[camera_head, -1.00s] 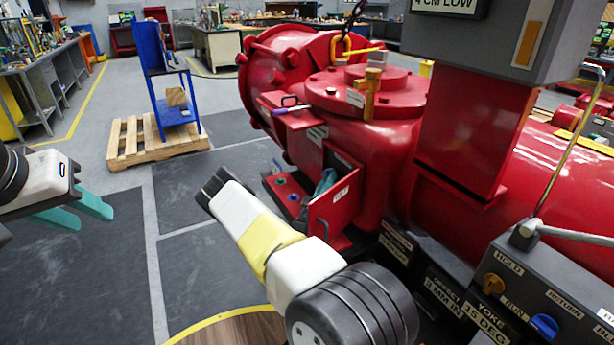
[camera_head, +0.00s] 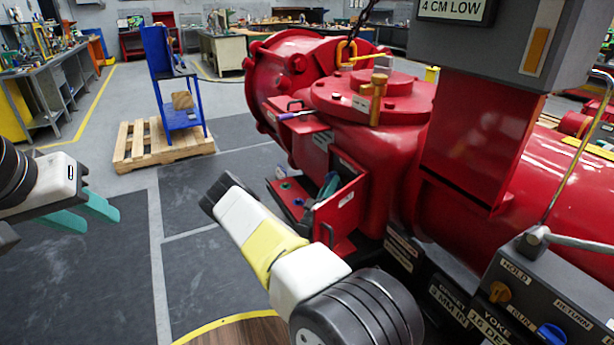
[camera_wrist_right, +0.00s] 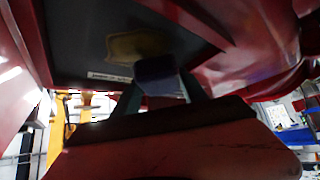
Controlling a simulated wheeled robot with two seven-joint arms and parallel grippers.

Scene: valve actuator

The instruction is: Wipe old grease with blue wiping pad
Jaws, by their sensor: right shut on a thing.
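In the right wrist view, a dark blue wiping pad (camera_wrist_right: 155,74) is between the teal fingers of my right gripper (camera_wrist_right: 158,98). The gripper is shut on it. A yellowish-brown grease patch (camera_wrist_right: 136,45) lies on a dark panel just beyond the pad, close to it. I cannot tell whether the pad touches the panel. In the head view, my right arm reaches toward the red valve body (camera_head: 365,150), and its gripper is not clearly seen. My left gripper (camera_head: 85,212) is empty at the left, its teal fingers apart.
A red shelf (camera_head: 338,212) with small items juts from the valve's near side. A control box (camera_head: 530,290) with knobs stands at lower right. A red edge (camera_wrist_right: 180,145) crosses the lower right wrist view. A blue stand (camera_head: 160,80) sits on a pallet (camera_head: 140,155). Left floor is clear.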

